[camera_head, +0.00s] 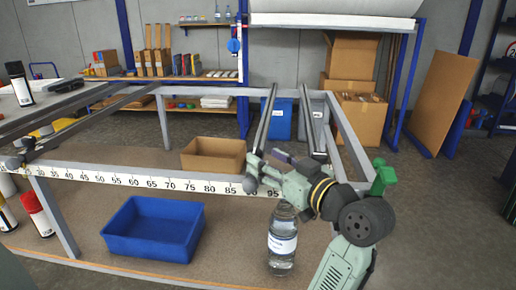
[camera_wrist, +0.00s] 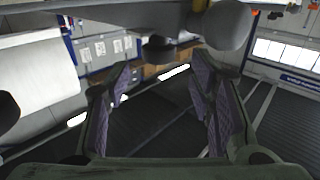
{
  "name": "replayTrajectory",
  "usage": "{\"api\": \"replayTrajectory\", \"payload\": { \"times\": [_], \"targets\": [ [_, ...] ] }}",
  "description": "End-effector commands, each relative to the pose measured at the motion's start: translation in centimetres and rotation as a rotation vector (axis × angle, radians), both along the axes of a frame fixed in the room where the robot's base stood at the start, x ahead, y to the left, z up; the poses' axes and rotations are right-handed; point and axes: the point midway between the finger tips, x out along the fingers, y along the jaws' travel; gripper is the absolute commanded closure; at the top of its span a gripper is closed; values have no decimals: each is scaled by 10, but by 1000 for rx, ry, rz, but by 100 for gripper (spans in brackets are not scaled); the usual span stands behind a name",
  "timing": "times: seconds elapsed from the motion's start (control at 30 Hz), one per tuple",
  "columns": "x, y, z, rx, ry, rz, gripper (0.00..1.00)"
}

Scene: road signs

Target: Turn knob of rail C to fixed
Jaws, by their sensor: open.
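Dark rails run front to back over the frame table; one (camera_head: 264,125) is just left of my gripper and another (camera_head: 307,125) is behind it. No rail letter is readable. A round grey knob (camera_head: 250,184) sits at the front end of the nearer rail, just left of my gripper (camera_head: 283,162). In the wrist view a rounded grey knob (camera_wrist: 228,25) shows large at the top, beyond the fingertips. My gripper (camera_wrist: 160,85) is open, its purple-padded fingers apart with nothing between them. Whether the knob is at fixed cannot be read.
A numbered ruler strip (camera_head: 150,182) runs along the table's front edge. Another rail (camera_head: 75,130) with a knob (camera_head: 14,163) is at the left. A blue tray (camera_head: 150,250), a cardboard box (camera_head: 212,167) and a water bottle (camera_head: 283,262) stand on the lower shelf.

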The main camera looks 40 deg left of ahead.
Motion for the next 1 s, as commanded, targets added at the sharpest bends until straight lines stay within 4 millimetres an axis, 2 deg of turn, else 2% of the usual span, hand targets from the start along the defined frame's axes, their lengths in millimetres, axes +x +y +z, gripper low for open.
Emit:
{"api": "replayTrajectory", "payload": {
  "times": [0.03, 0.13, 0.33, 0.7, 1.0],
  "targets": [
    [1, 11, 2, -1, 3, 5, 51],
    [5, 28, 1, -1, 2, 4, 51],
    [12, 49, 1, 0, 2, 0, 51],
    [13, 54, 0, 0, 0, -1, 51],
    [13, 54, 0, 1, 0, -2, 71]
  ]
}}
